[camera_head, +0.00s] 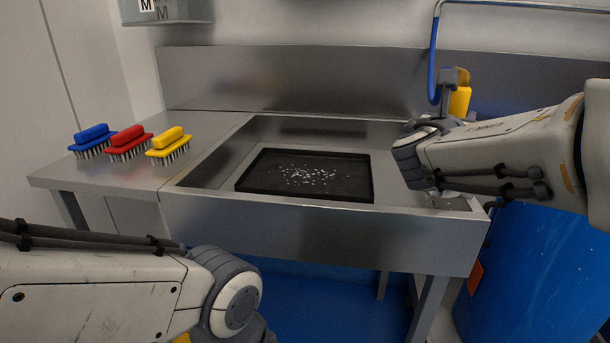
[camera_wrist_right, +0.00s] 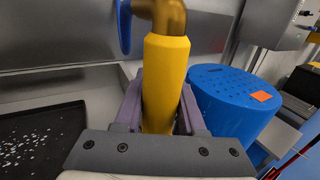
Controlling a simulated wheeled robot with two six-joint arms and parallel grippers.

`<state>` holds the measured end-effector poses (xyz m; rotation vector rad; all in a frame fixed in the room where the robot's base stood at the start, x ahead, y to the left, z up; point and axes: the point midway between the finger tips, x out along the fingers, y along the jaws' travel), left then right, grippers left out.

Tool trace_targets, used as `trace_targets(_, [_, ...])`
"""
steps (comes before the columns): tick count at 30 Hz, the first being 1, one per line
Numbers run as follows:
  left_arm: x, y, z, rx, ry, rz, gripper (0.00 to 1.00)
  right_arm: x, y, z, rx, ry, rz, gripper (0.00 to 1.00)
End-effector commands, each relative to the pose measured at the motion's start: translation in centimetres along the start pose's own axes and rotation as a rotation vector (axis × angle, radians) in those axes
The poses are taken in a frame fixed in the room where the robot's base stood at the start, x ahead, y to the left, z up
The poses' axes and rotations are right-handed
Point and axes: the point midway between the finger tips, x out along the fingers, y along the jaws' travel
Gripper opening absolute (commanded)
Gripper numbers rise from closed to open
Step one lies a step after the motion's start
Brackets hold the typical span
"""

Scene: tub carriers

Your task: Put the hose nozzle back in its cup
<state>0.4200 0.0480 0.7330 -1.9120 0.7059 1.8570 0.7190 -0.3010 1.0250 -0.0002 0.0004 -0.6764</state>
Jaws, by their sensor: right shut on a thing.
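The hose nozzle has a yellow body (camera_head: 460,102) with a brass-coloured elbow on top and a blue hose (camera_head: 433,60). It is upright above the right back of the sink. In the right wrist view the yellow nozzle (camera_wrist_right: 165,80) stands between the two purple-grey fingers of my right gripper (camera_wrist_right: 160,105), which is shut on it. The nozzle's lower end is hidden behind the gripper's body. I cannot make out the cup in either view. My left arm shows at the lower left of the head view, but its gripper is out of view.
A black tray (camera_head: 250,185) with white bits lies in the steel sink (camera_head: 310,213). Blue (camera_head: 92,136), red (camera_head: 127,140) and yellow (camera_head: 168,142) brushes stand on the left counter. A blue drum (camera_wrist_right: 235,100) with an orange label stands to the right.

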Motion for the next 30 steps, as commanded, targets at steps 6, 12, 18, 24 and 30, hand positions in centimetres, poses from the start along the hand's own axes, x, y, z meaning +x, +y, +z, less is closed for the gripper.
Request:
trace_targets(6, [0.8,-0.1,0.0,0.000,0.000,0.000,0.50,0.0,0.0,-0.5,0.002,-0.005,-0.001,0.00])
trace_targets(12, [1.3,-0.1,0.1,0.000,0.000,0.000,0.50,0.0,0.0,-1.1,0.002,-0.005,-0.001,0.00])
trace_targets(18, [1.4,-0.1,0.1,0.000,0.000,0.000,0.50,0.0,0.0,-1.2,0.002,-0.004,0.000,0.70])
trace_targets(24, [1.4,-0.1,0.1,0.000,0.000,0.000,0.50,0.0,0.0,-1.3,0.001,-0.002,0.000,0.74])
trace_targets(30, [1.4,-0.1,0.1,0.000,0.000,0.000,0.50,-0.4,0.1,-1.4,-0.001,0.002,0.003,0.74])
